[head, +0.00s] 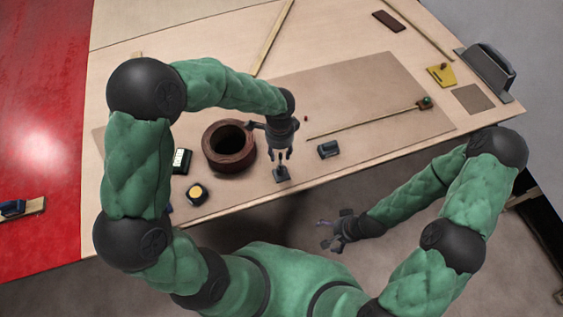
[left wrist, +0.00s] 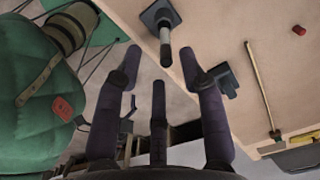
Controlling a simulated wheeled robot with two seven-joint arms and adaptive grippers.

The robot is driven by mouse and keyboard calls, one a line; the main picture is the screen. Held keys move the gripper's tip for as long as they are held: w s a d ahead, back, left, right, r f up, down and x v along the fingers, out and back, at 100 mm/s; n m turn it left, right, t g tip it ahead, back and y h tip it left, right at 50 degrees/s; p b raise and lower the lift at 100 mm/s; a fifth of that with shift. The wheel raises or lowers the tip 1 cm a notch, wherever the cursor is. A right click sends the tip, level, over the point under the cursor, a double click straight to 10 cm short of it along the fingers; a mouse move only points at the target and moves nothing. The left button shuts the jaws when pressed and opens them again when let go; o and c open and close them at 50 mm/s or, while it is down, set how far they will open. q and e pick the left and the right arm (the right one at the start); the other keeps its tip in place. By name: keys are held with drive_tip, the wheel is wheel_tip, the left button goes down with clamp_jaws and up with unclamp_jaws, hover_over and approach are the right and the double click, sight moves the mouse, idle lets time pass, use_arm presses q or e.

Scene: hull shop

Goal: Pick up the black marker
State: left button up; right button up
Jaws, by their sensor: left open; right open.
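A small dark upright post, apparently the black marker (left wrist: 166,48), stands on a dark square base (left wrist: 153,14) in the left wrist view. In the head view the dark base (head: 282,177) sits near the table's front edge, directly below my left gripper (head: 281,158). My left gripper is open, its fingers pointing down at the post. In the left wrist view the post's end lies between and just beyond the spread fingertips (left wrist: 162,55); I cannot tell whether they touch. My right gripper (head: 336,230) is open and empty, in front of the table and off its edge.
A brown ring-shaped roll (head: 229,162) stands close left of my left gripper. A small dark block (head: 328,149) lies to its right. A yellow-topped round container (head: 197,193) is at the front left. A thin rod (head: 365,119) lies farther right. The mat's middle right is mostly clear.

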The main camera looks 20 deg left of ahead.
sight(281, 161)
use_arm(q)
wheel_tip(281, 161, down, 2)
drive_tip(key=shift+w+f, duration=0.15)
drive_tip(key=shift+w+f+b, duration=0.2)
drive_tip(key=shift+f+b, duration=0.75)
drive_tip(key=shift+f, duration=1.6)
clamp_jaws()
